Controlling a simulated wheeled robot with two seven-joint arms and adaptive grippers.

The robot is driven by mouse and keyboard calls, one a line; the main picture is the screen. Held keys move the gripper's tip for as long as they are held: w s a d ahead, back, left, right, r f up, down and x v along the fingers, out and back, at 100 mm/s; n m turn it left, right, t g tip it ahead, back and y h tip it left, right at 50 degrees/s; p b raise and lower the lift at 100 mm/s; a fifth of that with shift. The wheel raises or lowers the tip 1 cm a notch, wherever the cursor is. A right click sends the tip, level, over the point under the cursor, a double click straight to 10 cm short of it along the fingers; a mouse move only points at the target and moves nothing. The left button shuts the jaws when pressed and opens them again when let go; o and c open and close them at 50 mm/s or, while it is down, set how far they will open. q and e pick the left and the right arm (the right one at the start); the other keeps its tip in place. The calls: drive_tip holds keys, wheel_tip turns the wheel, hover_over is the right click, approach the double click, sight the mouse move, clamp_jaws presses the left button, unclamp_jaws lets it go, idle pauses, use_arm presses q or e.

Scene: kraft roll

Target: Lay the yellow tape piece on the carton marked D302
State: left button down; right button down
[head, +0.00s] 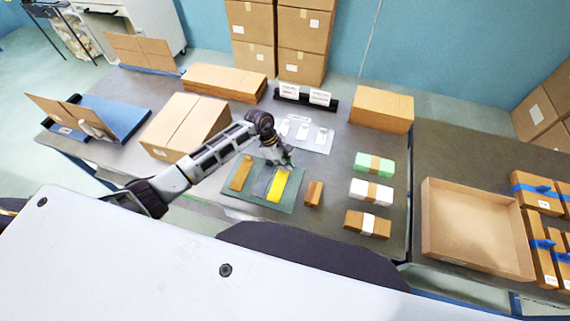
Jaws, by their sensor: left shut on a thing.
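The yellow tape piece (277,187) is a bright narrow strip over the dark green mat (286,206). My left gripper (285,164) is at the far end of the strip and is shut on it. Whether the strip's near end touches the mat is unclear. A large carton (190,121) with a white label stands left of my left arm, a flatter carton (222,81) lies behind it, and another carton (382,108) stands at the back right. Their markings are too small to read, so I cannot tell which is D302. My right gripper is out of view.
A brown strip (241,173) and a grey strip (262,182) lie on the mat, with a brown block (314,192) beside it. Green (367,163), white (364,190) and brown (354,222) banded bundles stand right. An open tray (430,223) is farther right. A black card holder (307,97) stands behind.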

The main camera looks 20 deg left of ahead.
use_arm(q)
drive_tip(key=c, duration=1.6)
unclamp_jaws()
drive_tip(key=shift+r+p, duration=0.2)
drive_tip(key=shift+p, duration=0.1)
drive_tip(key=shift+w+a+r, duration=0.1)
drive_tip(key=shift+a+r, duration=0.25)
drive_tip(key=shift+r, duration=0.25)
drive_tip(key=b+v, duration=0.2)
drive_tip(key=v, duration=0.8)
drive_tip(key=shift+r+b, duration=0.25)
drive_tip(key=shift+b, duration=0.1)
drive_tip(key=shift+o, duration=0.4)
